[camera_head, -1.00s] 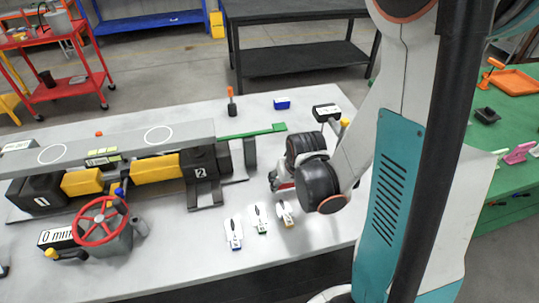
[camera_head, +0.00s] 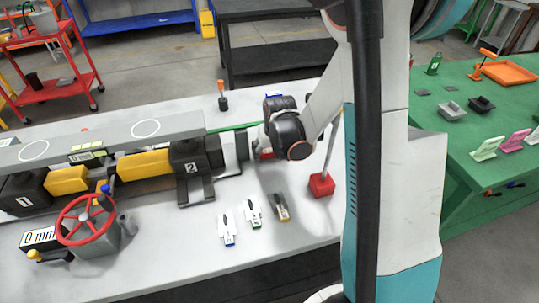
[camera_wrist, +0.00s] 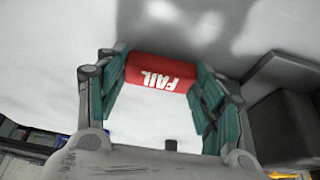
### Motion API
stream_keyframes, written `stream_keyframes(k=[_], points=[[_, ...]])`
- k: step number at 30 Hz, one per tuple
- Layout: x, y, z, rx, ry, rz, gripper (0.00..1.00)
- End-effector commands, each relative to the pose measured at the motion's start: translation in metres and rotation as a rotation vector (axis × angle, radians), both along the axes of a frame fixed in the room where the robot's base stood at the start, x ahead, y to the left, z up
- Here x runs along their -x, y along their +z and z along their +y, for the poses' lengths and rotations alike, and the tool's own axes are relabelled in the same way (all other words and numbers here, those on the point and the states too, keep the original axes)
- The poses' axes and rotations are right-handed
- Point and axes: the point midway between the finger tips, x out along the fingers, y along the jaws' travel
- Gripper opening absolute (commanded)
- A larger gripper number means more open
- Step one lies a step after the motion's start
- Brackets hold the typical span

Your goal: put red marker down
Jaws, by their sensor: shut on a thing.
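My gripper (camera_wrist: 157,95) is shut on the red marker (camera_wrist: 160,72), a red block with white "FAIL" lettering. In the wrist view the marker sits between the two teal finger pads, with the pale tabletop beyond it. In the head view only a small red bit of the marker (camera_head: 266,154) shows below the dark wrist, right of the block numbered 2. My wrist and arm hide most of the fingers there. I cannot tell whether the marker touches the tabletop (camera_head: 240,262).
A red block with a grey rod (camera_head: 321,185) stands to the right. The jack rig (camera_head: 155,165) and its red handwheel (camera_head: 86,220) are at left. A green table (camera_head: 455,150) is at right.

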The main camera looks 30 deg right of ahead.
Motion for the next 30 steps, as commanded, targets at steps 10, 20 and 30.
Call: stream_keyframes(k=[10, 20, 30], points=[[0.0, -0.006, 0.0, 0.0, 0.0, 0.0, 0.34], [0.0, -0.008, 0.0, 0.0, 0.0, 0.0, 0.7], [0.005, 0.008, 0.001, 0.0, 0.0, 0.0, 0.7]])
